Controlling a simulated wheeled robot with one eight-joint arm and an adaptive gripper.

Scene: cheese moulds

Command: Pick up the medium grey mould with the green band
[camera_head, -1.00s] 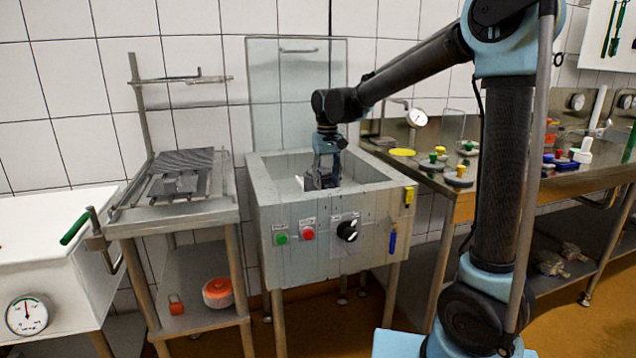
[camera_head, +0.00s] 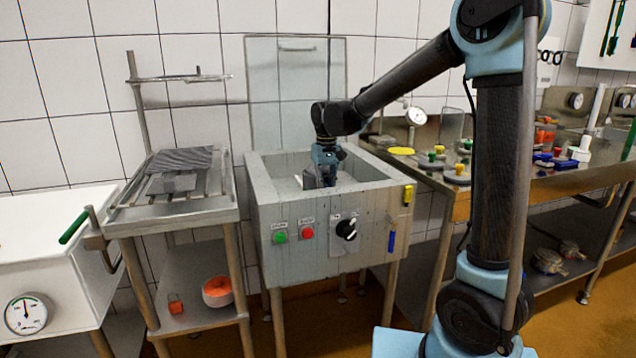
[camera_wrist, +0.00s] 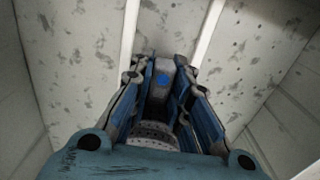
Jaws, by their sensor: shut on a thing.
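My gripper (camera_head: 321,180) reaches down into the grey basin (camera_head: 280,195) in the middle of the head view. In the wrist view my gripper (camera_wrist: 160,75) has its two blue-and-black fingers closed on a grey mould (camera_wrist: 155,130). In the head view the basin's front wall and my gripper hide most of the held mould.
The basin's walls stand close around my gripper. A ribbed draining rack (camera_head: 180,180) is on the left. A metal worktable (camera_head: 430,172) with several small colour-topped items is on the right. A clear raised lid (camera_head: 295,95) stands behind the basin.

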